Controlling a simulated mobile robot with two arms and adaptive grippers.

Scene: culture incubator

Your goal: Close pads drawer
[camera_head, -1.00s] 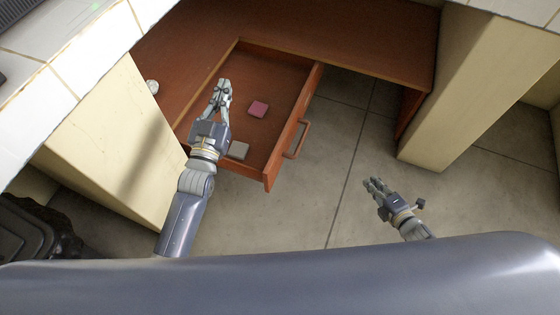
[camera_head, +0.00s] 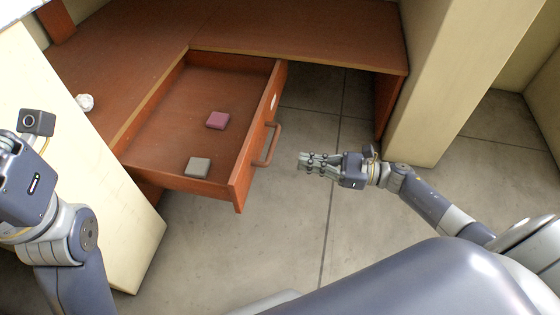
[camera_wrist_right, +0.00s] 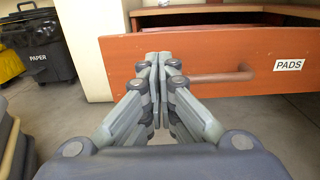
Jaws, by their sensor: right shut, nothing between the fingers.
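The pads drawer (camera_head: 150,140) is pulled out from the brown desk, with a pink pad (camera_head: 217,120) and a grey pad (camera_head: 198,167) lying inside. Its front panel (camera_head: 243,190) bears a handle (camera_head: 268,145). In the right wrist view the front (camera_wrist_right: 130,70) carries a "PADS" label (camera_wrist_right: 288,65), and the handle (camera_wrist_right: 215,78) is partly hidden behind my fingers. My right gripper (camera_head: 304,161) is shut and empty, pointing at the drawer front, a short gap from the handle. My left gripper (camera_head: 22,180) is at the left picture edge, partly cut off, its fingers not clear.
The brown desk top (camera_head: 300,35) spans the back. A cream pillar (camera_head: 460,80) stands at right and a cream cabinet side (camera_head: 90,160) at left. Grey floor (camera_head: 290,220) lies open before the drawer. A black paper bin (camera_wrist_right: 45,45) shows in the right wrist view.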

